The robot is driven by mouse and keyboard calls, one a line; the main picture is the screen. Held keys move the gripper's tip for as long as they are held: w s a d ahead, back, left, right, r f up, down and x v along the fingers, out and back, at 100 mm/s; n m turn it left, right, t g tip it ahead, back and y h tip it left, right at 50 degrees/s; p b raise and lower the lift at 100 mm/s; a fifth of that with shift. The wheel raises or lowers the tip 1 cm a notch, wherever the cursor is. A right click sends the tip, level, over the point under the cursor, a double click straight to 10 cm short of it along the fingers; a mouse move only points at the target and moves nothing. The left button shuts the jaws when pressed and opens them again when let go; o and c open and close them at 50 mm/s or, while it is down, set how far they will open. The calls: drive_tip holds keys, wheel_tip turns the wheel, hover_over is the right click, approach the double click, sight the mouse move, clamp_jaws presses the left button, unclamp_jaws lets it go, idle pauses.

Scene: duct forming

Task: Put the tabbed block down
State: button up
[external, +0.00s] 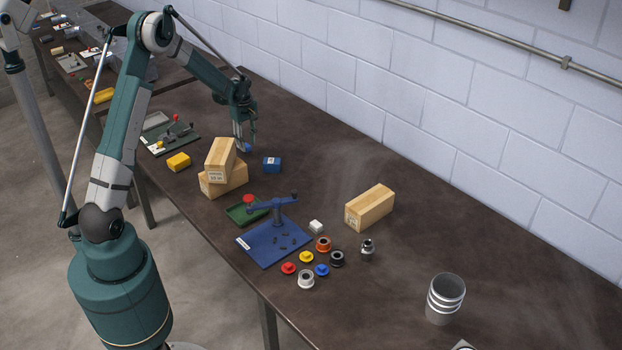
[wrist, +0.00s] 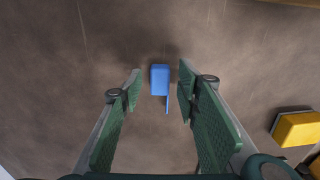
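The tabbed block (wrist: 159,80) is blue, with a thin tab reaching down from its right side in the wrist view. It lies between the two fingers of my gripper (wrist: 160,88), with a visible gap on each side. The fingers are apart and do not appear to touch it. In the external view my gripper (external: 242,138) points down near the tabletop at the back, and a bit of blue (external: 250,147) shows at its fingertips. I cannot tell whether the block rests fully on the table.
A blue labelled block (external: 272,164) stands close to the right of my gripper. Two stacked wooden blocks (external: 222,180) stand in front, with a yellow block (external: 178,162) to their left. A blue fixture (external: 272,240) and several coloured rings lie nearer.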

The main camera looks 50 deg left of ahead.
sight(247, 146)
wheel_tip(247, 146, up, 10)
drive_tip(key=shift+r, duration=0.2)
idle(0.3)
idle(0.4)
drive_tip(key=s+d+r+m+t, duration=0.2)
drive_tip(key=s+d+r+m, duration=0.2)
drive_tip(key=s+d+r, duration=0.5)
drive_tip(key=s+d+r+m+t, duration=0.1)
drive_tip(key=s+d+r+m, duration=0.45)
drive_tip(key=d+r, duration=0.65)
drive_tip(key=s+d+m+t, duration=0.2)
drive_tip(key=s+d+m, duration=0.2)
drive_tip(key=s+d, duration=0.4)
drive_tip(key=s+d+f+m+t, duration=0.1)
drive_tip(key=s+d+m, duration=0.3)
drive_tip(key=s+d, duration=0.4)
drive_tip(key=s+t, duration=0.1)
drive_tip(key=s, duration=0.5)
drive_tip(key=shift+f, duration=0.15)
